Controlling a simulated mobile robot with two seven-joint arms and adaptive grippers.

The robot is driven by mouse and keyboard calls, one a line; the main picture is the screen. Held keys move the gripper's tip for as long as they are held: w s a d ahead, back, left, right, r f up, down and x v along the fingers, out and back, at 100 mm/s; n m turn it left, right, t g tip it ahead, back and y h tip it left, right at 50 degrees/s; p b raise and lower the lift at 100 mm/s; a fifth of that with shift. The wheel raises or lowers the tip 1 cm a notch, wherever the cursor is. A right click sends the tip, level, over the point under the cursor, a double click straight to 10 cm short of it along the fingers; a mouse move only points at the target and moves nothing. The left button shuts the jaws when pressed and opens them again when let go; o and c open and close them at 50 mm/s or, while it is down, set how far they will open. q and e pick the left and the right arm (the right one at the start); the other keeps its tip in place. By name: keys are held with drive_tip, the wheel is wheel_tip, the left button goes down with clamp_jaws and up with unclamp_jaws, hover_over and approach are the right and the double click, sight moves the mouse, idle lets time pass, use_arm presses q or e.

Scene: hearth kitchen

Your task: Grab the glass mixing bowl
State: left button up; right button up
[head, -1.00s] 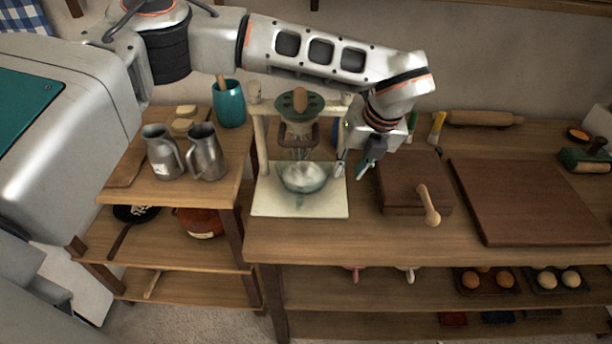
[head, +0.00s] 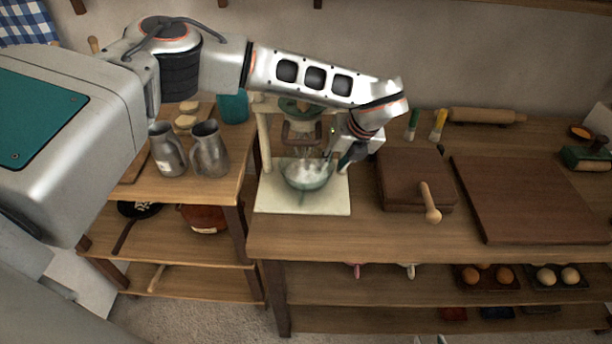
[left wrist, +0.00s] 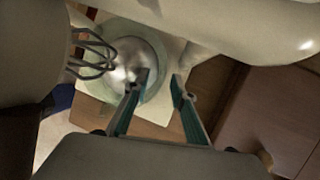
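The clear glass mixing bowl (head: 303,181) stands on the pale base of the mixer stand, under a wire whisk. It also shows in the left wrist view (left wrist: 157,88). My left gripper (head: 342,160) is at the bowl's right side in the head view. In the left wrist view my left gripper (left wrist: 163,83) is open, with one finger over the bowl's inside and the other outside the rim. Nothing is between the fingers except perhaps the rim; contact cannot be told. A small pale part at the bottom edge of the head view may be my right gripper (head: 431,340).
The mixer stand (head: 264,140) has posts beside the bowl and a whisk (left wrist: 92,52) above it. A wooden box with a handle (head: 405,180) and a large board (head: 530,198) lie to the right. The counter's front strip is clear.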

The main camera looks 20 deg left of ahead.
use_arm(q)
clamp_jaws()
drive_tip(key=shift+r, duration=0.15)
